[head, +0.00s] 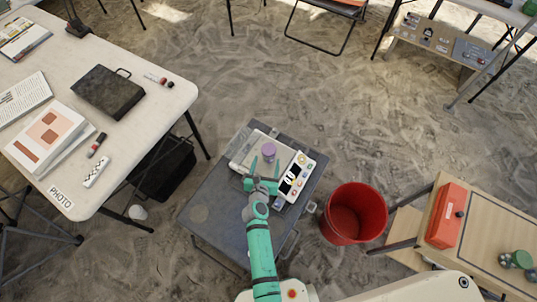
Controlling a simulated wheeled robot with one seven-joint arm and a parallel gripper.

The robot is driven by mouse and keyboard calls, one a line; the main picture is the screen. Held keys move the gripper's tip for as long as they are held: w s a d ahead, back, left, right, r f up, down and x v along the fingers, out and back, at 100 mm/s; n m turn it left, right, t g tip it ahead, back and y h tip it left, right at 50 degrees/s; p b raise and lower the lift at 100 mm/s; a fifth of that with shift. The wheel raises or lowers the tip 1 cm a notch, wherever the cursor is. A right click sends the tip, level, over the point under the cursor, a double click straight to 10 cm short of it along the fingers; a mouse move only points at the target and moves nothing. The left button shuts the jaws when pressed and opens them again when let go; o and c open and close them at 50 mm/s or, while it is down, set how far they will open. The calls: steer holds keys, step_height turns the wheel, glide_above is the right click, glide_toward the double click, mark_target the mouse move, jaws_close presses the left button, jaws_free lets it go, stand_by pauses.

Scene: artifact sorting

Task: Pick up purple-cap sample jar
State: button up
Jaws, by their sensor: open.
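The purple-cap sample jar (268,150) stands upright on the pale plate of a white scale-like device (244,153). The device sits on a small dark table (223,236). Only the purple cap and upper part of the jar show clearly. My gripper (264,168) is open, its two green fingers pointing toward the jar from the near side. The fingertips appear close to the jar, one at each side of its near edge. I cannot tell whether they touch it.
A red bucket (355,213) stands on the floor right of the dark table. A white table (60,90) with papers and a dark case (108,91) is at the left. A wooden table (478,245) with a red box (446,215) is at the right. Sandy floor lies open beyond.

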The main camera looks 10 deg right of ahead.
mark_target(270, 147)
steer(key=x, duration=1)
steer(key=shift+w+d+r, duration=0.15)
steer(key=shift+w, duration=0.15)
steer(key=c, duration=1.1)
steer(key=shift+r, duration=0.1)
